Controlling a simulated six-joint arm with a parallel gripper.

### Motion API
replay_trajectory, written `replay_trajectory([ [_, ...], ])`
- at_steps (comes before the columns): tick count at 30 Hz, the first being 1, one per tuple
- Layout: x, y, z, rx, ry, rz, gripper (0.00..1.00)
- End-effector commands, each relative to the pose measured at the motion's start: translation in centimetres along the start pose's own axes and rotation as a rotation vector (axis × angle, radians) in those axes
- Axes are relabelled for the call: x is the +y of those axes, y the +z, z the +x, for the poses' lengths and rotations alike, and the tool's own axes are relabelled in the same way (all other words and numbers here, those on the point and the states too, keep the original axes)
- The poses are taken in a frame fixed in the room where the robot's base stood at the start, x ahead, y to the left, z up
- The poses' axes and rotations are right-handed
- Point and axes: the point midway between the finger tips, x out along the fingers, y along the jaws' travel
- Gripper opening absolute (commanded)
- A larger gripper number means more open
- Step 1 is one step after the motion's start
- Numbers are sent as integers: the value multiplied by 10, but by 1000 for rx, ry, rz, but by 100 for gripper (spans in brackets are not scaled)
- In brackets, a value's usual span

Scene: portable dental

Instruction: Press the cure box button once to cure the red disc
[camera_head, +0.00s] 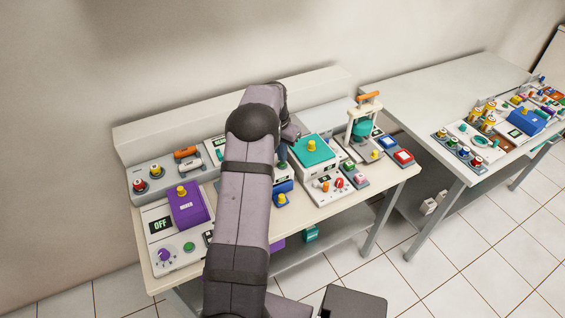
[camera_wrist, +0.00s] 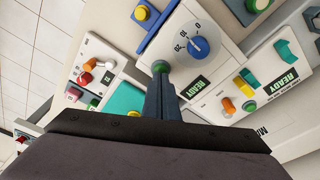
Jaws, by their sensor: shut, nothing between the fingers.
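My gripper (camera_wrist: 161,88) is shut and empty, with its narrow fingers together. In the wrist view its tips are over a green button (camera_wrist: 160,66) on a white panel (camera_wrist: 215,62). The tips overlap the button's edge in the picture; I cannot tell whether they touch it. The panel has a blue dial (camera_wrist: 198,47) and a display reading READY (camera_wrist: 197,87). I cannot tell for sure that this panel is the cure box. In the head view my gripper (camera_head: 282,155) is mostly behind my arm. I cannot make out a red disc in either view.
A teal-topped unit (camera_head: 311,152) stands right of my gripper. A purple-lidded unit (camera_head: 187,206) with an OFF display is at the left of the bench. A press-like stand (camera_head: 364,120) is further right. A second table (camera_head: 440,90) holds more devices. The bench is crowded.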

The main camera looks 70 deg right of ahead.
Motion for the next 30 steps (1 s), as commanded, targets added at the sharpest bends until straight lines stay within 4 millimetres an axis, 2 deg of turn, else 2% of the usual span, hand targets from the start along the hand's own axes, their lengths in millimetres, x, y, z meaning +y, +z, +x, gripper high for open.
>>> replay_trajectory([
  [30,0,2,12,-1,0,0,0],
])
